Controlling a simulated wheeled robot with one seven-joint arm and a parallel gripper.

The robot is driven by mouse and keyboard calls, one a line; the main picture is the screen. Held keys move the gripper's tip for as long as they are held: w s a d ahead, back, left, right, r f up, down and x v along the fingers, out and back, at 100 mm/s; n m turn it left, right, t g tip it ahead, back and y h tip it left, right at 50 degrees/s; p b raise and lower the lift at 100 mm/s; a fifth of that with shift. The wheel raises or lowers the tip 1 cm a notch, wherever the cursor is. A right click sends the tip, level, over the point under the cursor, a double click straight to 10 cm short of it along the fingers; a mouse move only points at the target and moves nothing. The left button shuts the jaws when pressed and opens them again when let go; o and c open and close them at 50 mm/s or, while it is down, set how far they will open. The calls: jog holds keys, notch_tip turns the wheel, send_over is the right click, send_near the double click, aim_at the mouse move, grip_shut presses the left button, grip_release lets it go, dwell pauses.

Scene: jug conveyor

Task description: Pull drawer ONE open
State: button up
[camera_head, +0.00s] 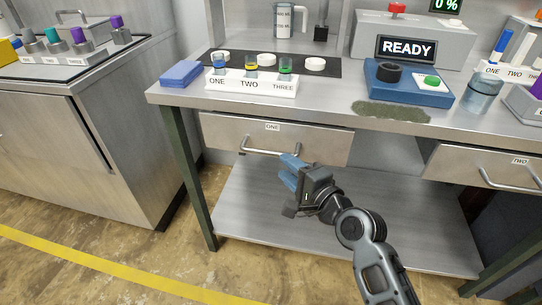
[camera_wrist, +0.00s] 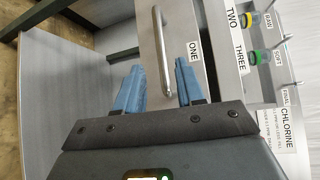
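Drawer ONE (camera_head: 318,146) is a grey metal drawer under the workbench, left of centre in the head view, with a small label and a bar handle (camera_head: 270,152). The drawer front looks flush with the bench. My gripper (camera_head: 290,170) is just in front of and slightly below the handle's right end, its blue fingers pointing toward it. In the wrist view the handle (camera_wrist: 163,55) lies ahead of the gap between the two spread blue fingers (camera_wrist: 160,85). My gripper is open and empty. Contact with the handle does not show.
Drawer TWO (camera_head: 487,167) is at the right. A lower shelf (camera_head: 250,217) lies beneath, with a green leg (camera_head: 187,165) at left. The bench top holds a labelled vial rack (camera_head: 251,83), a blue sponge (camera_head: 181,73) and a blue button box (camera_head: 408,84). A cabinet (camera_head: 70,140) stands left.

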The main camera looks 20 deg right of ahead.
aim_at(271, 154)
jog(key=shift+x, duration=3.95)
jog(key=shift+r, duration=0.1)
jog(key=shift+c, duration=0.5)
grip_shut()
